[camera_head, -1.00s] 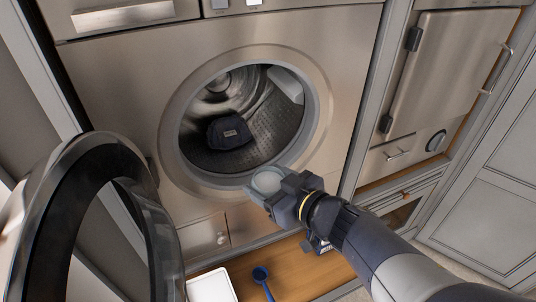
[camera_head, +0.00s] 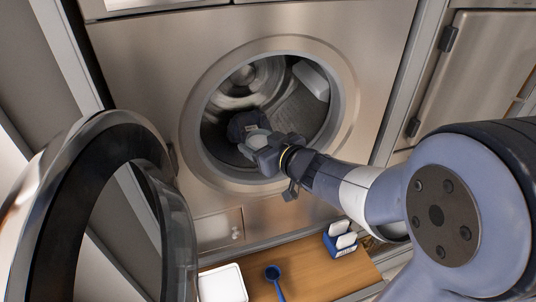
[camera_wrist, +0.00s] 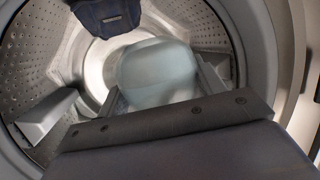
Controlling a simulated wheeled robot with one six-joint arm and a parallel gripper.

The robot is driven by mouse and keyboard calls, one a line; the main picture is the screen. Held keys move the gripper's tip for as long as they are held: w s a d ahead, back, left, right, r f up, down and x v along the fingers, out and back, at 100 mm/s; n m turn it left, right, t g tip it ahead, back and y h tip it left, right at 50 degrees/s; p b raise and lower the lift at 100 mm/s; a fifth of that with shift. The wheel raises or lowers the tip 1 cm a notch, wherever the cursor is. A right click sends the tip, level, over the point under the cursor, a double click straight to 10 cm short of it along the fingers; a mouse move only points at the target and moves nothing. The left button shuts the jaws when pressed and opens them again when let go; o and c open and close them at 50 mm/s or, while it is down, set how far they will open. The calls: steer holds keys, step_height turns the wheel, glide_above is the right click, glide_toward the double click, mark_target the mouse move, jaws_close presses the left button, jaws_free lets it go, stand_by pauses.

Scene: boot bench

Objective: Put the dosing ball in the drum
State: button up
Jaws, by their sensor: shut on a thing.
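The pale blue-grey dosing ball (camera_wrist: 158,72) is held between the fingers of my gripper (camera_head: 258,146). It also shows in the head view (camera_head: 247,149), partly hidden by the gripper. My gripper is shut on it at the lower part of the drum opening, with the ball inside the rim as seen from the head. The drum (camera_head: 285,115) is open, with a perforated metal wall that also shows in the wrist view (camera_wrist: 200,28). A dark blue folded cloth (camera_head: 243,121) lies in the drum, just behind the ball.
The washer's round door (camera_head: 176,215) stands open on the left. The drum's right side looks free.

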steer(key=w+a+f, duration=0.1)
steer(key=w, duration=0.4)
steer(key=w+a+f, duration=0.2)
steer(key=w, duration=0.4)
steer(key=shift+a, duration=0.25)
steer(key=shift+f, duration=0.1)
steer(key=o, duration=1)
steer(key=shift+o, duration=0.2)
steer(key=shift+s+d, duration=0.1)
steer(key=b+v, duration=0.1)
steer(key=v, duration=0.9)
steer(key=shift+s+d, duration=0.2)
